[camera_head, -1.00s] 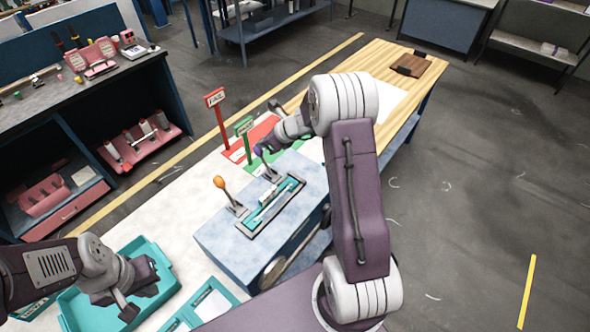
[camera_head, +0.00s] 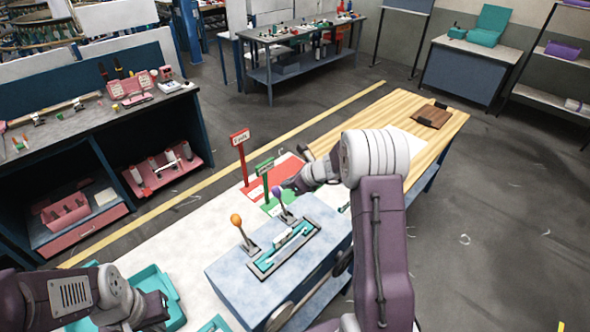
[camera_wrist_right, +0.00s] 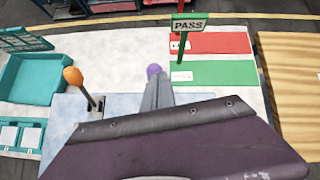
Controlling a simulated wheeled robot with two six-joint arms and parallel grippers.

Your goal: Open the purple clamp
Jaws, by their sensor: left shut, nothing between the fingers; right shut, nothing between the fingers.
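The purple clamp (camera_head: 277,190) is a lever with a purple ball knob on the blue-grey fixture box (camera_head: 225,272). It stands up, leaning a little to the left in the head view. Its knob also shows in the right wrist view (camera_wrist_right: 153,70), just beyond my right fingertips. My right gripper (camera_head: 288,186) is shut and empty, right at the knob; whether it touches cannot be told. The fingers (camera_wrist_right: 157,88) hide the lever's lower part in the wrist view. My left gripper (camera_head: 160,316) is shut and empty, low at the left, above a teal tray (camera_head: 172,285).
An orange-knobbed lever (camera_head: 237,220) stands left of the purple one. A teal part (camera_head: 285,246) lies in the fixture's slot beside them. A green PASS sign (camera_head: 265,168) and a red sign (camera_head: 240,137) stand close behind my right gripper. A wooden table (camera_head: 440,127) is at the right.

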